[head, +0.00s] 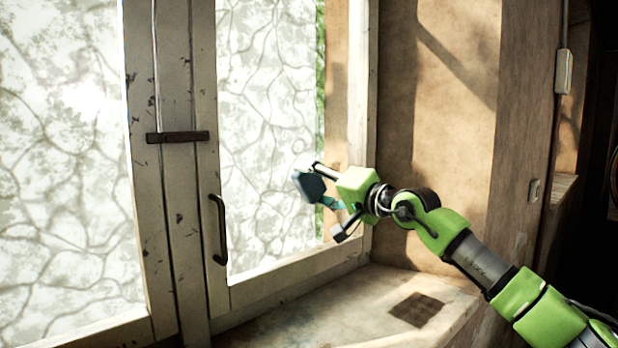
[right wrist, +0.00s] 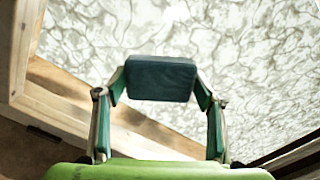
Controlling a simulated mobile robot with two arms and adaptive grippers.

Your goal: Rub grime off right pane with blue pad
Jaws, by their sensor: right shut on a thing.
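The right pane (head: 262,110) of the window is covered with a pale, cracked-looking grime over most of its width. A narrow strip at its right edge looks clear, with green and brown showing. My right gripper (head: 325,200) is at the right part of this pane, shut on the blue pad (head: 308,185). In the right wrist view the pad (right wrist: 160,78) sits between the two fingertips, its flat side towards the grimy pane (right wrist: 245,60). I cannot tell whether the pad touches the glass. My left gripper is not in view.
The left pane (head: 60,170) is grimy too. A dark latch (head: 178,137) and a curved handle (head: 218,230) stand out from the frame left of the right pane. The sill (head: 360,305) below is bare except for a dark square patch (head: 417,309).

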